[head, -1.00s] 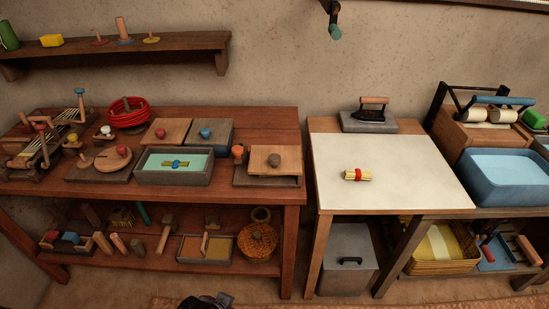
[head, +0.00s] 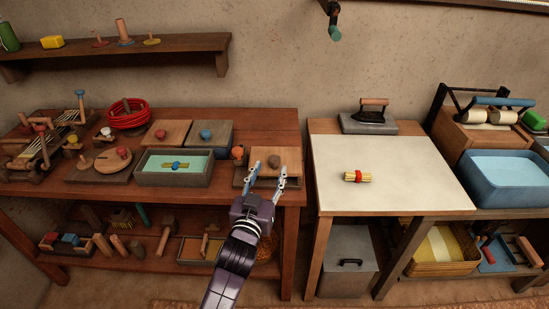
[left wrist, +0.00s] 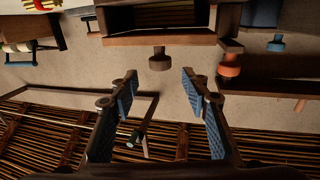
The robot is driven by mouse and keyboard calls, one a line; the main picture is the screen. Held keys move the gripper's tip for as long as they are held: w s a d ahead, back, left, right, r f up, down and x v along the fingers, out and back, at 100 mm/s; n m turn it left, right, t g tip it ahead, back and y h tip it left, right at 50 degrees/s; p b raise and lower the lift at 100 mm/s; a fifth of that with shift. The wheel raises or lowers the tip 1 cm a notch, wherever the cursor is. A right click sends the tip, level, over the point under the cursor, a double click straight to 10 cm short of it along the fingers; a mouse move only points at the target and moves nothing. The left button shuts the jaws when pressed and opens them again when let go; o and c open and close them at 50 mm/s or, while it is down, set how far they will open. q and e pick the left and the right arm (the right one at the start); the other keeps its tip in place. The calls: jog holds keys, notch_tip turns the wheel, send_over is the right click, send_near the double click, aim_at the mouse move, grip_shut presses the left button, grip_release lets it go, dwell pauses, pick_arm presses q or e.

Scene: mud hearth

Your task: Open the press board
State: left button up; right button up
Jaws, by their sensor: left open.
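The press board (head: 291,157) is a light wooden board with a round brown knob (head: 274,160), lying flat on a darker wooden base (head: 239,180) at the right end of the left table. My left gripper (head: 266,178) is open and empty at the near edge of the board, with its fingers pointing toward the knob. In the left wrist view, which looks upside down, the knob (left wrist: 160,61) shows beyond and between the open fingertips, apart from them. My gripper and arm hide part of the board's front and base. My right gripper is not in view.
An orange-red knob (head: 238,152) stands just left of the board. A grey tray with a pale green inside (head: 145,178) lies farther left. A pale-topped table (head: 405,165) stands to the right, across a narrow gap. A basket on the lower shelf is mostly behind my arm.

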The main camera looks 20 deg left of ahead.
aim_at(273, 162)
pick_arm(q)
jog(key=w, duration=0.6)
jog(key=shift+w+a+f, duration=0.1)
jog(key=shift+w+a, duration=0.15)
grip_shut()
